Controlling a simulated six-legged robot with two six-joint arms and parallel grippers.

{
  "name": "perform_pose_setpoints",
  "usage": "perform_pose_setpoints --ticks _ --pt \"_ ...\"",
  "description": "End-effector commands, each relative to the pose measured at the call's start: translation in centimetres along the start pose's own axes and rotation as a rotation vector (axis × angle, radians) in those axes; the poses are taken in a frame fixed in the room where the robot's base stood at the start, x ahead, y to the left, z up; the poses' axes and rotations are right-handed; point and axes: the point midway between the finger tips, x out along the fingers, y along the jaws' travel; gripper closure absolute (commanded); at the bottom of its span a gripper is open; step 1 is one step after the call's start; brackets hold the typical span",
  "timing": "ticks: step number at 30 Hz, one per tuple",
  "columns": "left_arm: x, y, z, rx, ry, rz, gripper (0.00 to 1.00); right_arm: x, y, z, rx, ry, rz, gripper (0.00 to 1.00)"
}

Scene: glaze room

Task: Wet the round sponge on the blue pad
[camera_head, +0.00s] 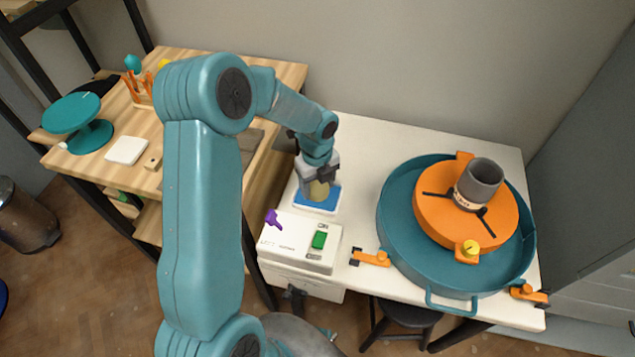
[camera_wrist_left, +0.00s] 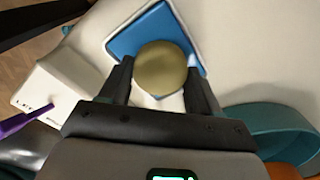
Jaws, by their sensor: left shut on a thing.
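The round sponge (camera_head: 318,190) is yellowish and sits between the fingers of my left gripper (camera_head: 320,182), which is shut on it. The sponge also shows in the left wrist view (camera_wrist_left: 160,69), with a finger of the left gripper (camera_wrist_left: 158,82) on each side. The blue pad (camera_head: 316,204) lies on the white table under the sponge. In the left wrist view the pad (camera_wrist_left: 126,43) shows behind and around the sponge. I cannot tell whether the sponge touches the pad. My right gripper is not in view.
A white control box (camera_head: 287,250) with a green switch and a purple lever stands in front of the pad. Right of it is a teal basin (camera_head: 393,238) holding an orange wheel (camera_head: 433,210) and a grey cup (camera_head: 480,181). A wooden table (camera_head: 285,75) stands at left.

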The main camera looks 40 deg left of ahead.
Motion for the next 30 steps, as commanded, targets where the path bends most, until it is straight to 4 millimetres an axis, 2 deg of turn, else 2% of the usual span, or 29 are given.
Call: perform_pose_setpoints --ticks 1,18,30 --pt "-1.0 -0.1 0.0 0.0 -0.001 -0.001 0.62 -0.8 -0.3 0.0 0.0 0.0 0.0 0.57" --pt "-6.0 -0.1 0.0 0.0 -0.002 -0.003 0.62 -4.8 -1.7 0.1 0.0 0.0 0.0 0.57" --pt "-6.2 -0.1 0.0 0.0 -0.002 -0.002 0.62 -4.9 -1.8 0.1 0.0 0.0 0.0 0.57"
